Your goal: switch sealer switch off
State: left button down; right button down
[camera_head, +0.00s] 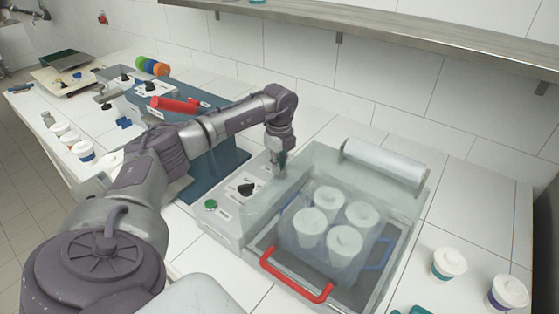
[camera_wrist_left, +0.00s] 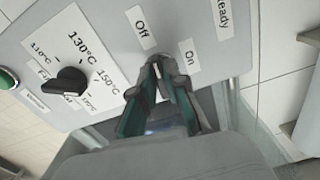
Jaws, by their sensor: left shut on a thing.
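The sealer (camera_head: 225,222) is a grey machine with a control panel, a green button (camera_head: 211,204) and a black dial (camera_head: 245,188). My left gripper (camera_head: 280,165) reaches down onto the panel's far end, beside the clear cover. In the left wrist view my left gripper (camera_wrist_left: 157,84) is shut on the small sealer switch (camera_wrist_left: 158,70), mostly hidden between the fingertips. The label "Off" (camera_wrist_left: 142,28) is above the fingertips and "On" (camera_wrist_left: 189,57) is to their right. The switch's exact lean cannot be told.
Several white cups (camera_head: 345,243) stand under the sealer's clear cover, near a red handle (camera_head: 296,277) and a film roll (camera_head: 384,163). Two lidded cups (camera_head: 449,263) stand at right. A blue machine (camera_head: 226,158) stands behind my left arm.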

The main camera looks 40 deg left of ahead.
pick_arm(q)
jog(key=shift+r+n, duration=0.1)
jog(key=shift+n, duration=0.5)
jog(key=c, duration=1.2)
grip_release()
notch_tip(320, 180, up, 12)
